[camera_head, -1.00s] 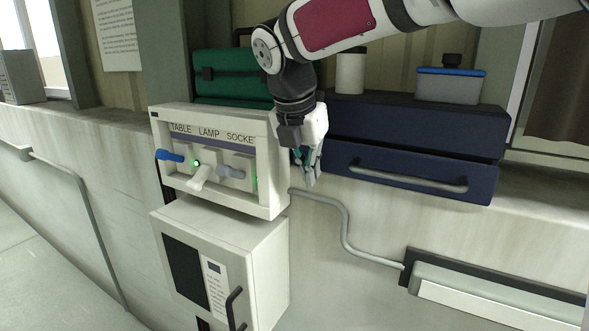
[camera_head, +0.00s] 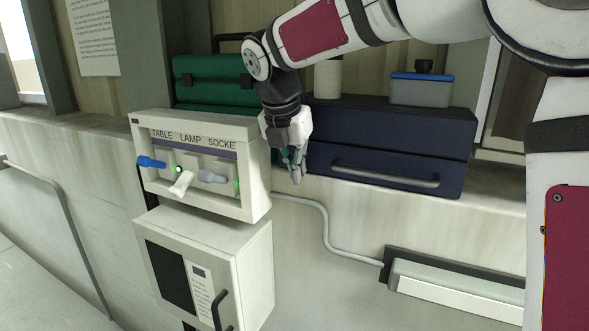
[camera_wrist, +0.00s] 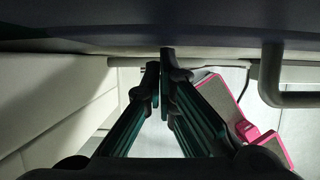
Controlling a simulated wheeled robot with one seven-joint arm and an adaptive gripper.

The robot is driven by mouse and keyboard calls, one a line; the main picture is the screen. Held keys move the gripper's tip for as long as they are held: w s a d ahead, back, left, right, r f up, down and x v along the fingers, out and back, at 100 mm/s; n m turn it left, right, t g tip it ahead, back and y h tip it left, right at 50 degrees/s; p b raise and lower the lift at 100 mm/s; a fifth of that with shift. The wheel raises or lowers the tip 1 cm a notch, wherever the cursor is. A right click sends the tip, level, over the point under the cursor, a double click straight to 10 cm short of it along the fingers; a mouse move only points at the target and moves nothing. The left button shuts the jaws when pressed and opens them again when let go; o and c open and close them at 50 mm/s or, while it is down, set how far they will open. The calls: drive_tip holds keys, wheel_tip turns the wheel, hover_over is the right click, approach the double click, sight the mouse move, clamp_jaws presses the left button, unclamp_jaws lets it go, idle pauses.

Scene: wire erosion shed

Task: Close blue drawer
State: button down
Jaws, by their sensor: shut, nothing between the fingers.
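The blue drawer (camera_head: 350,180) is the lower part of a dark navy cabinet (camera_head: 385,130) on the ledge. A grey bar handle (camera_head: 385,174) runs across its front. The drawer front seems to stand out slightly from the upper part; the exact gap is hard to tell. My gripper (camera_head: 298,180) points down at the drawer's left front end, its fingers together and empty. I cannot tell whether it touches the drawer. In the wrist view, my gripper (camera_wrist: 163,68) reaches to a dark surface (camera_wrist: 220,22) along the top, with the handle (camera_wrist: 271,75) at right.
A white socket panel (camera_head: 200,160) with levers stands just left of my gripper, above a white cabinet (camera_head: 210,265). A green case (camera_head: 215,82) is behind. A blue-lidded container (camera_head: 420,90) and white cylinder (camera_head: 328,78) sit atop the navy cabinet. A pipe (camera_head: 325,225) runs below.

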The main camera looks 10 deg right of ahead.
drive_tip(key=shift+w+d, duration=0.15)
drive_tip(key=v, duration=0.8)
drive_tip(key=s+d+m, duration=0.2)
drive_tip(key=s+m, duration=0.5)
drive_tip(key=s, duration=0.1)
drive_tip(key=s+d+f+m+t+y, duration=0.1)
drive_tip(key=s+d+f+m, duration=0.2)
drive_tip(key=s+m, duration=0.6)
drive_tip(key=s+d+f+m+y, duration=0.1)
drive_tip(key=s+d+f+m, duration=0.3)
drive_tip(key=s+f+m, duration=0.4)
drive_tip(key=shift+s+m+t+y, duration=0.35)
drive_tip(key=shift+s+m, duration=0.95)
drive_tip(key=shift+m, duration=1.1)
drive_tip(key=shift+d+f, duration=0.1)
drive_tip(key=shift+d, duration=0.05)
